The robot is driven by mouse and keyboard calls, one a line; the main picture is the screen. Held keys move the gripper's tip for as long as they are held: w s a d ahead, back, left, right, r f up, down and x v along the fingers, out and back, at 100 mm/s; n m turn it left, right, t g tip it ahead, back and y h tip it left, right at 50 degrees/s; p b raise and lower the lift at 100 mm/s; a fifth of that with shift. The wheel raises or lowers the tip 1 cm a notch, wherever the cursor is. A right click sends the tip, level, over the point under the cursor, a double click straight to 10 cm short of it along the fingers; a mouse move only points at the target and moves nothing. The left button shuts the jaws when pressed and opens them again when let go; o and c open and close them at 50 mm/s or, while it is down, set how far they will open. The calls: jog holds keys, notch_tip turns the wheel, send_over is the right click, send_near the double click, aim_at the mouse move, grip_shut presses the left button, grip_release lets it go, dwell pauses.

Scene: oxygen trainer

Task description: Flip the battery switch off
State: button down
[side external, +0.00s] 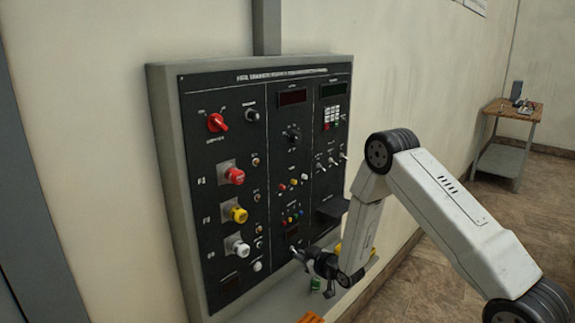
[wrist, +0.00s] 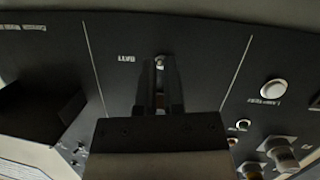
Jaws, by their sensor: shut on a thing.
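The black control panel (side external: 225,135) hangs on the wall in the side view. My gripper (side external: 296,252) is at the low middle part of the panel, fingers pointing at its face. In the wrist view, the fingers of my gripper (wrist: 160,68) are close together around a small metal toggle, the battery switch (wrist: 159,60). A short upside-down label, which looks like BATT, is beside it. The gripper is shut on the switch. The fingers hide most of the lever, so I cannot tell which way it is tilted.
Red, yellow and white knobs (side external: 239,214) line the panel's left side. A dark shelf-like box (side external: 331,208) juts out just above and right of my gripper. In the wrist view, a round white button (wrist: 273,90) is to the right. A small wooden table (side external: 513,110) stands far back.

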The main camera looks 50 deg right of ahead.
jog(key=c, duration=0.7)
grip_release()
jog(key=shift+c, duration=0.2)
jog(key=shift+s, duration=0.1)
jog(key=v, duration=0.7)
jog(key=shift+s, duration=0.3)
jog(key=shift+a+r, duration=0.1)
jog(key=shift+a, duration=0.05)
jog(key=s+a+r+g+y, duration=0.1)
jog(key=s+a+r+g, duration=0.3)
jog(key=s+a+g, duration=0.2)
jog(key=s+a+r+g+y, duration=0.1)
jog(key=s+a+r+g, duration=0.3)
jog(key=s, duration=0.5)
jog(key=shift+a+r+m+g, duration=0.3)
jog(key=shift+a+r+g, duration=0.1)
jog(key=shift+a+g, duration=0.8)
